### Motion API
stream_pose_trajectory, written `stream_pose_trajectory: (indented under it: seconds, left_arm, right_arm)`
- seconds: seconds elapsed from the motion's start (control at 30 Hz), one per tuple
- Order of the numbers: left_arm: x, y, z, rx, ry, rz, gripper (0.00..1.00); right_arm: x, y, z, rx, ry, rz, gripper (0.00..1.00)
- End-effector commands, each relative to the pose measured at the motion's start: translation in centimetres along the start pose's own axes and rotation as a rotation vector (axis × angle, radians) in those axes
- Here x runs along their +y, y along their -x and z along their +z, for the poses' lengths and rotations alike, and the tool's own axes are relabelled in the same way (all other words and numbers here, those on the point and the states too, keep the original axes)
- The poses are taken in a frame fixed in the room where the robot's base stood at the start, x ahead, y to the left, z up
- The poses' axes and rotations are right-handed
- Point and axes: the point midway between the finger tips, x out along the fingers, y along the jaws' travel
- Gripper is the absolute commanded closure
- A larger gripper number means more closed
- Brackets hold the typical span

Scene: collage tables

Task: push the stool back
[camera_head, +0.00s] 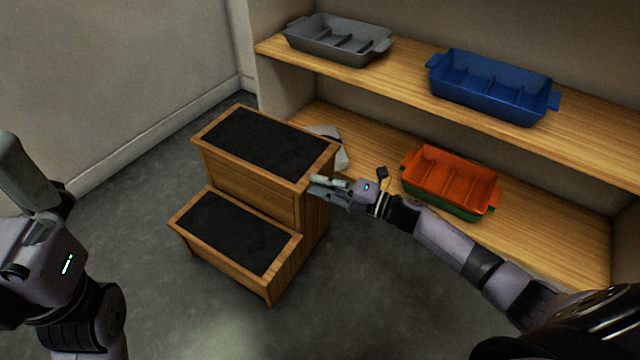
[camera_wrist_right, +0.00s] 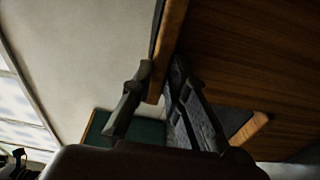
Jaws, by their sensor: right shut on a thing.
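The stool (camera_head: 238,190) is a wooden two-step stool with black tread pads on both steps. It stands upright on the grey floor in front of the lower shelf. My right gripper (camera_head: 318,188) is at the right edge of the stool's upper step and is shut on it. In the right wrist view, the gripper's fingers (camera_wrist_right: 158,100) lie on either side of the edge of the stool's wooden panel (camera_wrist_right: 245,60). My left gripper (camera_head: 30,180) is partly in view at the left edge, away from the stool; its fingertips do not show clearly.
A wooden shelf unit (camera_head: 370,85) stands behind the stool. Its upper board holds a grey tray (camera_head: 338,45) and a blue tray (camera_head: 492,90). An orange and green tray (camera_head: 450,180) and a pale item (camera_head: 335,150) are on the lower board. The floor left of the stool is clear.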

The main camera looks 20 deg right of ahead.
Motion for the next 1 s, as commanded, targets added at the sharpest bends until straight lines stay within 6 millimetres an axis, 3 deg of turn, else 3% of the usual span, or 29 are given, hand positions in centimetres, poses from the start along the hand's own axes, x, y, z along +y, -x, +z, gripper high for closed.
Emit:
stream_pose_trajectory:
  seconds: [0.4, 0.43, 0.7, 1.0]
  left_arm:
    - [-0.01, -0.05, -0.02, 0.002, 0.000, 0.000, 0.00]
    - [-0.01, -0.05, -0.02, 0.002, 0.000, 0.000, 0.00]
    - [-0.01, -0.05, -0.02, 0.002, 0.000, 0.000, 0.00]
    - [-0.04, -0.03, 0.04, 0.001, -0.001, -0.001, 0.00]
  right_arm:
    - [-0.06, 0.11, 0.09, -0.001, -0.003, -0.001, 1.00]
    - [-0.06, 0.11, 0.10, -0.001, -0.003, -0.001, 0.83]
    - [-0.01, 0.05, 0.08, -0.001, -0.001, 0.000, 0.65]
    - [0.02, 0.01, 0.05, 0.000, 0.000, 0.000, 0.62]
